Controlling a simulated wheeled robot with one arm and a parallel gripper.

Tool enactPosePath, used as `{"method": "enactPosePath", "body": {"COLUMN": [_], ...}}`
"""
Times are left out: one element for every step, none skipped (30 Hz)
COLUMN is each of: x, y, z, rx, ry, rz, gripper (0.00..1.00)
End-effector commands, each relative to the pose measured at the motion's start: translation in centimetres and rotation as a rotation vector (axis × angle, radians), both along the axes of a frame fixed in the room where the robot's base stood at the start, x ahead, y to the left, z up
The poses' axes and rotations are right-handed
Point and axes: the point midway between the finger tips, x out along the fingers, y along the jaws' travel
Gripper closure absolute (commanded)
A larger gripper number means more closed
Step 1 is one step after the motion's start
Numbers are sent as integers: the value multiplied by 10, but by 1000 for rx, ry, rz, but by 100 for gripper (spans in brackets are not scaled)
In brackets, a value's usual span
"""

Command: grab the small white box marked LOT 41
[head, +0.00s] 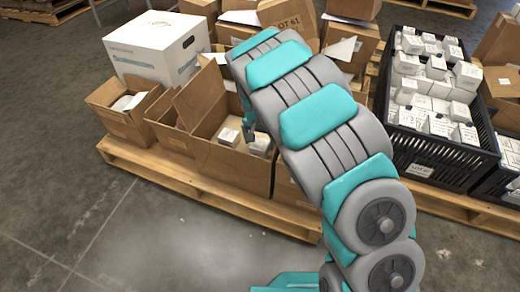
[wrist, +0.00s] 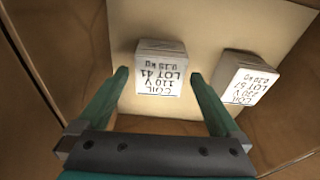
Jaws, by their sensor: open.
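The small white box marked LOT 41 (wrist: 160,70) lies on the floor of an open brown carton, its label upside down in the wrist view. My gripper (wrist: 159,76) is open, with one finger on each side of that box in the picture and a visible gap to each; no contact shows. In the head view my gripper (head: 247,128) reaches down into the carton (head: 232,168), partly hidden by my arm. Two small white boxes show there, one at the left (head: 229,136) and one at the right (head: 260,144); their labels are too small to read.
A second white box marked LOT 57 (wrist: 243,78) sits right of the first in the wrist view. Carton walls (wrist: 40,90) stand close around. A large white box (head: 157,48) and other cartons share the pallet (head: 210,186). A black crate (head: 440,155) of white boxes stands right.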

Motion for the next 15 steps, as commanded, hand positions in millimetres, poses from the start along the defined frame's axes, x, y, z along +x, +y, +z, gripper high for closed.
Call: {"method": "enactPosePath", "body": {"x": [1,1,2,2,2,3,3,3,3,3,3,3,3,3,3], "y": [-1,-1,-1,-1,-1,-1,-1,-1,-1,-1,-1,-1,-1,-1,-1], "z": [-9,-12,-16,-17,-18,-18,-18,-18,-18,-18,-18,-18,-18,-18,-18], "rx": [-1,-1,0,0,0,0,0,0,0,0,0,0,0,0,0], "ry": [1,1,0,0,0,0,-1,0,-1,-1,0,-1,0,0,0], "rz": [0,0,0,0,0,0,0,0,0,0,0,0,0,0,0], "gripper": [0,0,0,0,0,0,0,0,0,0,1,6,9,12,17]}}
